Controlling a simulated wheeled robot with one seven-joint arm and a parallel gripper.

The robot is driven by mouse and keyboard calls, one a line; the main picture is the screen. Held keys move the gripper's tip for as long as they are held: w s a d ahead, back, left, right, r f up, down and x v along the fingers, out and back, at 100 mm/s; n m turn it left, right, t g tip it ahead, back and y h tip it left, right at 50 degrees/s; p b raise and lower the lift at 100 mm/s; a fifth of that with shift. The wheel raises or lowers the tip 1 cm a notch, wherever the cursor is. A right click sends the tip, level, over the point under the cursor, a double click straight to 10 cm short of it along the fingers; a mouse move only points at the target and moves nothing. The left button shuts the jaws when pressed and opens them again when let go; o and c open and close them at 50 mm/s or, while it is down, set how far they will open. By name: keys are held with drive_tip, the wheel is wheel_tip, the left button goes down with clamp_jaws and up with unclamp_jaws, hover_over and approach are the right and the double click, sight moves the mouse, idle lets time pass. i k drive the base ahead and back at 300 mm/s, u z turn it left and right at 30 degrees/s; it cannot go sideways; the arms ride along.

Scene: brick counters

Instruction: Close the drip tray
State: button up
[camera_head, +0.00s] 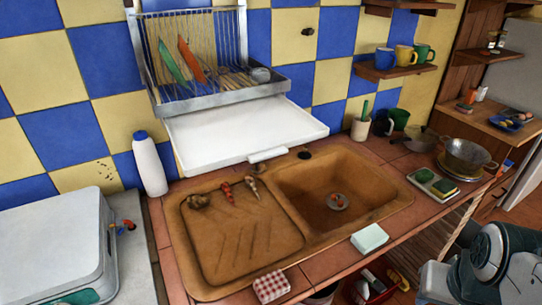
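The drip tray (245,128) is a flat white tray below the dish rack (228,98) on the tiled wall. It sticks out well forward of the rack, over the back edge of the brown sink (240,235). A small white piece like a handle (267,155) is at its front edge. The tray looks empty. Part of my arm shows at the lower right, far from the tray; my gripper's fingers are not visible.
A white bottle (150,165) stands left of the tray. A cup with a green utensil (360,128) and mugs (398,119) are to its right. Shells (228,192) lie on the sink's drainboard. A pale green sponge (369,238) lies at the sink's front edge.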

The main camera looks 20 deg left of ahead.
sight(255, 130)
drive_tip(key=u, duration=0.45)
drive_tip(key=i, duration=0.45)
drive_tip(key=z, duration=0.35)
drive_tip(key=k, duration=0.9)
drive_tip(key=u, duration=0.9)
